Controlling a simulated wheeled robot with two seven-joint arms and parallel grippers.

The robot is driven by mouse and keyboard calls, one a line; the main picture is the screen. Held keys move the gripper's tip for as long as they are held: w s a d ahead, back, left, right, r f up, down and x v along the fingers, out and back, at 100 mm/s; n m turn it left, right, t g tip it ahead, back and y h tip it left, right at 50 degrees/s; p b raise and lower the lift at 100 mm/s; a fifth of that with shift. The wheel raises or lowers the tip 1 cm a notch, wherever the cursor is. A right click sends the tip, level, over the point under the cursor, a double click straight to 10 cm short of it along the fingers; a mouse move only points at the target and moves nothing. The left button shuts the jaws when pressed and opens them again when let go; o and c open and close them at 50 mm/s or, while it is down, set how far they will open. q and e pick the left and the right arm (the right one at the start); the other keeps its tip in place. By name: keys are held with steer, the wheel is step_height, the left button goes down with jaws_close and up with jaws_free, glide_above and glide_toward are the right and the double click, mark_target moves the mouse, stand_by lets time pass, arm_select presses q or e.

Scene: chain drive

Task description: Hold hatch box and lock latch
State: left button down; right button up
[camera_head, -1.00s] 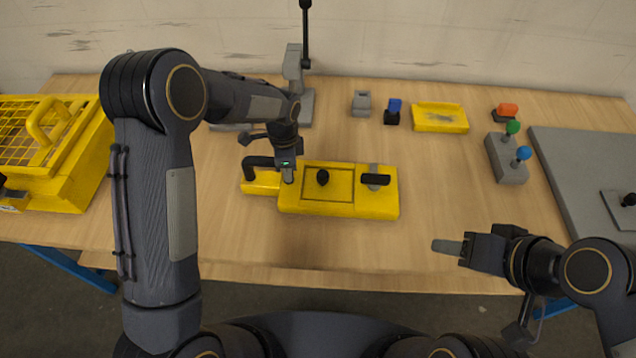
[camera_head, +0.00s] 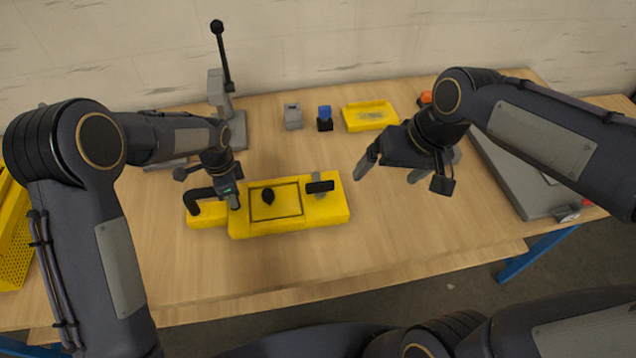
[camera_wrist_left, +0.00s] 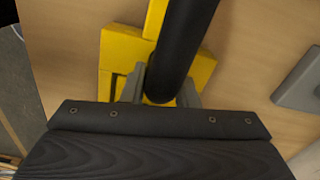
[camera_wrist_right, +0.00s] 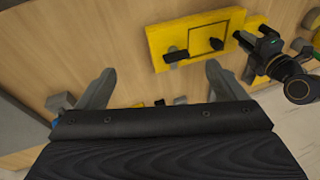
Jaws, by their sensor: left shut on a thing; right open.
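The yellow hatch box (camera_head: 335,213) lies on the table, with a framed square hatch and round black knob (camera_head: 268,196) on top. The latch, a black handle (camera_head: 320,186) on a grey plate, sits at its right end; it also shows in the right wrist view (camera_wrist_right: 176,56). A black bar handle (camera_head: 195,197) is at the box's left end. My left gripper (camera_head: 234,204) is shut on the black bar handle, seen between its fingers in the left wrist view (camera_wrist_left: 163,84). My right gripper (camera_head: 390,178) is open and empty, above the table right of the box.
Behind the box stand a grey block (camera_head: 292,117), a blue-topped switch (camera_head: 324,119) and a yellow tray (camera_head: 371,115). A grey stand with a black lever (camera_head: 223,60) is at back left. A grey panel (camera_head: 515,175) lies right. The table in front of the box is clear.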

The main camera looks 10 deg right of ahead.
steer(key=w+a+f+g+h, duration=0.1)
steer(key=w+a+f+g, duration=0.2)
steer(key=w, duration=0.6)
steer(key=h, duration=0.2)
glide_toward(320, 183)
steer(key=shift+n, duration=0.4)
step_height(320, 183, down, 10)
steer(key=shift+s+d+f, duration=0.1)
steer(key=c, duration=1.4)
